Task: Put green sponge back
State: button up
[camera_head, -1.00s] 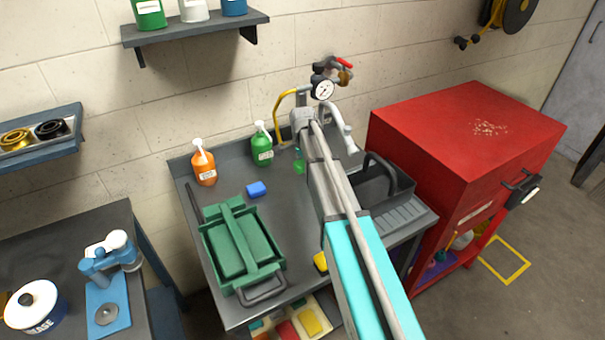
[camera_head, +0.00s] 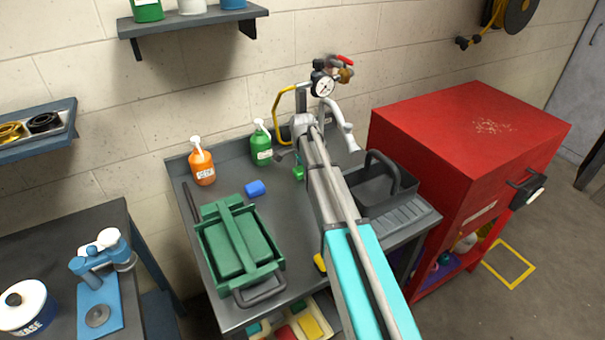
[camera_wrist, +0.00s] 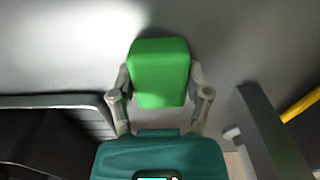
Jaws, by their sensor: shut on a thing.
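The green sponge (camera_wrist: 160,72) sits between the two fingers of my gripper (camera_wrist: 160,88) in the wrist view, with the grey bench surface behind it. My gripper is shut on it. In the head view the sponge (camera_head: 298,173) shows as a small green patch at the left side of my arm, over the back of the grey bench (camera_head: 292,212). My arm hides most of the gripper there. I cannot tell whether the sponge touches the bench. A blue sponge (camera_head: 255,188) lies on the bench to the left, and a yellow one (camera_head: 319,263) shows partly at the front.
A green toolbox (camera_head: 240,250) stands front left on the bench. Orange (camera_head: 202,165) and green (camera_head: 261,147) bottles stand at the back. A black caddy (camera_head: 385,187) is to the right, beside a red cabinet (camera_head: 465,140). Several coloured sponges (camera_head: 310,327) lie on the shelf below.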

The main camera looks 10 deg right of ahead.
jog(key=shift+f, duration=0.15)
jog(key=o, duration=1)
jog(key=shift+r, duration=0.25)
notch_tip(320, 180, up, 12)
jog(key=p, duration=1.2)
jog(key=shift+f, duration=0.1)
dwell(0.4)
jog(key=s+n, duration=0.4)
jog(key=s, duration=0.5)
jog(key=s+n, duration=0.5)
jog(key=s, duration=0.5)
jog(key=s+n, duration=0.5)
jog(key=s, duration=0.4)
jog(key=shift+s+a, duration=0.15)
jog(key=shift+s, duration=0.2)
